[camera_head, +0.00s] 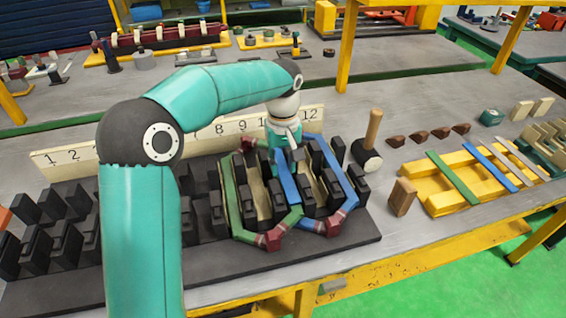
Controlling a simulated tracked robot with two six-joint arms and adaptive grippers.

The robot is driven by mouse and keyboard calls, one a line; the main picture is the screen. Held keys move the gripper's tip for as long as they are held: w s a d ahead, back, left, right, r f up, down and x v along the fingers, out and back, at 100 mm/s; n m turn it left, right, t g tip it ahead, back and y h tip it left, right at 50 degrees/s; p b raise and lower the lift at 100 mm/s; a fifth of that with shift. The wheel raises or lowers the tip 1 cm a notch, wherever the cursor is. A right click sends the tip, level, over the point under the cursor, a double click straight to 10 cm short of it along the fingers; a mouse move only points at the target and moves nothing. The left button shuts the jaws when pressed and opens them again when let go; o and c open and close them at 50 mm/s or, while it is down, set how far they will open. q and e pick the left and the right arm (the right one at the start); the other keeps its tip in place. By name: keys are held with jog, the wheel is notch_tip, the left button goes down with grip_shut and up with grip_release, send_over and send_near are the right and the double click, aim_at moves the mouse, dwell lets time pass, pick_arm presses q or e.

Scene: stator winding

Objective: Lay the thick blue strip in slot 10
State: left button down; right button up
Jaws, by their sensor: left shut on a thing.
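My left gripper (284,142) is shut over the slots near numbers 10 and 11, its fingertips partly hidden behind dark blocks. A blue length (285,188) runs from beneath it toward the front and appears to be the thick blue strip, lying along a slot. Its far end is hidden, and I cannot tell how deep it sits. The slotted black stator (330,243) carries a green coil (231,195) and a blue coil (340,165) with dark red corners. The number board (75,157) behind is partly covered by my left arm. My right gripper is out of view.
A yellow tray (433,207) at right holds a green strip (453,178), a narrower blue strip (491,167) and pale strips. A mallet (371,143) and a wooden block (402,197) stand between stator and tray. Brown wedges (428,136) lie behind.

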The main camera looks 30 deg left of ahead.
aim_at(283, 169)
pick_arm(q)
jog(key=shift+f, duration=0.15)
jog(key=c, duration=0.8)
grip_release()
jog(key=shift+o, duration=0.2)
jog(key=shift+r+p, duration=0.75)
jog(key=shift+r, duration=0.05)
notch_tip(283, 169, up, 8)
jog(key=p, duration=0.6)
jog(key=shift+f+p, duration=0.2)
jog(key=shift+p, duration=0.2)
